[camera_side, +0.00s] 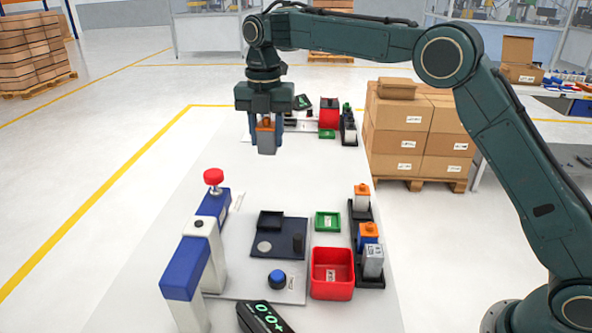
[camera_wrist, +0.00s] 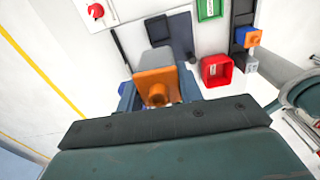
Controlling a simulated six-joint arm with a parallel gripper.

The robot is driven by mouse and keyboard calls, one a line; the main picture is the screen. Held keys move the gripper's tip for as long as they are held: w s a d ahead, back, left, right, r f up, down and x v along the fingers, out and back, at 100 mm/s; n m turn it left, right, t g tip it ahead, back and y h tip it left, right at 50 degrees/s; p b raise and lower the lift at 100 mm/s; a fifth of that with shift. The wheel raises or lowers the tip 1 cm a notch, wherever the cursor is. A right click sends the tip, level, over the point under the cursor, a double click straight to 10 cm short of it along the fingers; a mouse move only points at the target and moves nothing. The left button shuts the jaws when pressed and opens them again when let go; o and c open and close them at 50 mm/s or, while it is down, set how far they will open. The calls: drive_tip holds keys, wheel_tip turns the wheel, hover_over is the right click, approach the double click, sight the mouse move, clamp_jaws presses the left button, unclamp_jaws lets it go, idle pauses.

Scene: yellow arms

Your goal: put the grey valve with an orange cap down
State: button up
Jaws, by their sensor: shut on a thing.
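The grey valve with an orange cap (camera_side: 266,138) hangs upright between the fingers of my gripper (camera_side: 266,136), held above the white table. In the side view the valve is clear of the things on the table and stands out against the bare table top (camera_side: 290,180).
A black rack (camera_side: 368,250) holds an orange-capped grey part (camera_side: 362,197), a blue part with an orange top (camera_side: 368,238) and a grey part (camera_side: 373,261). Nearby are a red bin (camera_side: 332,274), green tray (camera_side: 328,221), dark fixture plate (camera_side: 285,245) and blue-white press (camera_side: 196,260) with a red button (camera_side: 213,176).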

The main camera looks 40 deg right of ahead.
drive_tip(key=shift+d, duration=0.1)
drive_tip(key=shift+s+d, duration=0.3)
drive_tip(key=shift+d, duration=0.2)
drive_tip(key=s+d, duration=0.7)
drive_tip(key=d, duration=0.3)
drive_tip(key=shift+s+f, duration=0.35)
drive_tip(key=shift+s, duration=0.05)
drive_tip(key=shift+d, duration=0.1)
hover_over(328, 223)
wheel_tip(328, 223, down, 16)
drive_tip(key=shift+r, duration=0.1)
drive_tip(key=shift+f, duration=2.1)
drive_tip(key=shift+f, duration=0.15)
